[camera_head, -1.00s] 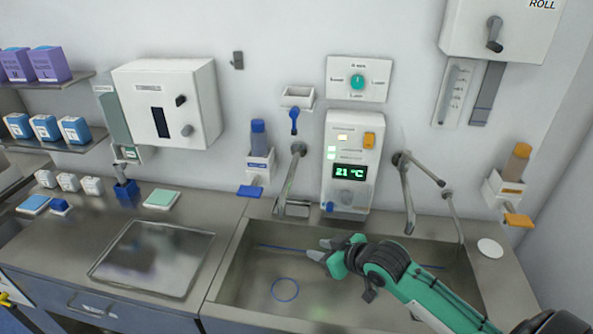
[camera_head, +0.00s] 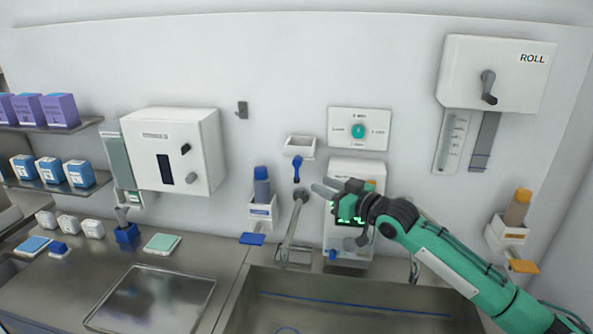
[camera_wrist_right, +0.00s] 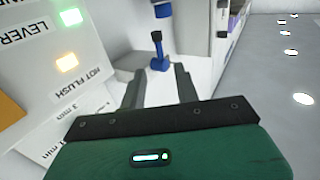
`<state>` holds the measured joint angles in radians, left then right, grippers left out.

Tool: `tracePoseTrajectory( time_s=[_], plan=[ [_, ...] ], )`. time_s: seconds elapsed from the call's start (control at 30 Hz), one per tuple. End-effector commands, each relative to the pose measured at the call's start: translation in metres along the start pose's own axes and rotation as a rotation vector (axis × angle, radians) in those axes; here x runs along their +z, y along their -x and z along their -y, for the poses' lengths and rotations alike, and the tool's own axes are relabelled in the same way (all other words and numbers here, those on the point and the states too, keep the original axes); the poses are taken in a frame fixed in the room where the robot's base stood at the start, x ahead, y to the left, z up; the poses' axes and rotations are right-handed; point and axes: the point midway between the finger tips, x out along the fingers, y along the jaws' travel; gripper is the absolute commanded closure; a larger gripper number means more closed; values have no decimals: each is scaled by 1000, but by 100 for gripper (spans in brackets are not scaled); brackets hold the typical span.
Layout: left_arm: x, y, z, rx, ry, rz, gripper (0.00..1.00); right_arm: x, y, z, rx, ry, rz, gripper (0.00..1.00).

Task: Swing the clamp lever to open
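A blue lever (camera_head: 297,168) hangs below a small white wall holder (camera_head: 300,146); no label marks it as the clamp lever. In the right wrist view a blue lever-like part (camera_wrist_right: 159,54) with a dark tip stands on a white piece, beyond and between my fingertips. My right gripper (camera_head: 324,187) is raised in front of the white control box, just right of and below the blue lever. Its two fingers are apart and empty in the right wrist view (camera_wrist_right: 158,85), with no contact visible. My left gripper is out of view.
My right gripper and forearm partly cover the control box (camera_head: 345,172). A grey tap (camera_head: 293,225) and a blue-capped bottle (camera_head: 262,186) stand left of it. A dial plate (camera_head: 359,130) is above. The steel sink (camera_head: 340,307) lies below.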

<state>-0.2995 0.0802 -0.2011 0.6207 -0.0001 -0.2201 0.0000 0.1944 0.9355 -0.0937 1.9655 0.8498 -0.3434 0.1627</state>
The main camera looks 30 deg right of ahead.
Motion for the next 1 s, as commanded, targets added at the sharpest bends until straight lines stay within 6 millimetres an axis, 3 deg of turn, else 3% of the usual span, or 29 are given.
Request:
tracePoseTrajectory(
  time_s=[0.6, 1.0],
  plan=[
    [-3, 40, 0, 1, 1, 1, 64, -3, -91, 0, -1, -1, -1, 68],
    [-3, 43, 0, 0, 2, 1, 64, 0, -104, 0, -1, 1, 1, 68]
  ],
)
